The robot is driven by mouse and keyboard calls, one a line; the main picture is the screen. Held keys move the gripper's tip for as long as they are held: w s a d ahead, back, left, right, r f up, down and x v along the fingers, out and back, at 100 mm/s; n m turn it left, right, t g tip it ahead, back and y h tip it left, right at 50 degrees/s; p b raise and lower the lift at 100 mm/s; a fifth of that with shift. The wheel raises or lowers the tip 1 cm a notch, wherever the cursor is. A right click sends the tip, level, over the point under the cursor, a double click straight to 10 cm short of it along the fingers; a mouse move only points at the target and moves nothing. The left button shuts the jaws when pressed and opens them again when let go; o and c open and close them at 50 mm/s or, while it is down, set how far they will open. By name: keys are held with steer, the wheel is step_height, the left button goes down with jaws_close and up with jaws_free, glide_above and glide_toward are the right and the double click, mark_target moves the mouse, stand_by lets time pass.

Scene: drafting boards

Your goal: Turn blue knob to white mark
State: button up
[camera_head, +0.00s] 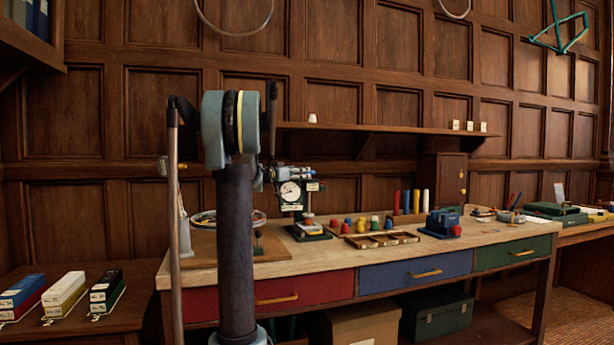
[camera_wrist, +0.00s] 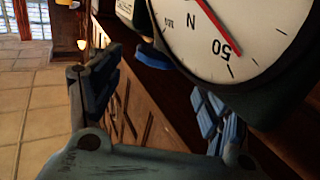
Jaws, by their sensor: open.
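A dark-green gauge with a round white dial (camera_head: 290,191) stands on the workbench. In the wrist view its dial face (camera_wrist: 240,35) is large and close, with a red needle and the marks N and 50. A small blue part (camera_wrist: 152,58) shows beside the gauge; I cannot tell whether it is the blue knob. No white mark for the knob can be made out. My gripper (camera_head: 300,173) is beside the upper part of the gauge. In the wrist view my gripper (camera_wrist: 155,100) has its fingers wide apart with nothing between them.
The wooden workbench (camera_head: 500,238) carries several coloured knobs, a wooden tray (camera_head: 385,240) and a blue block with a red knob (camera_head: 440,224) to the right of the gauge. A shelf (camera_head: 390,130) runs along the panelled wall behind. My arm hides part of the bench's left side.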

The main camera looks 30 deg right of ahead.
steer(key=x, duration=0.6)
steer(key=shift+d, duration=0.3)
steer(key=c, duration=1.1)
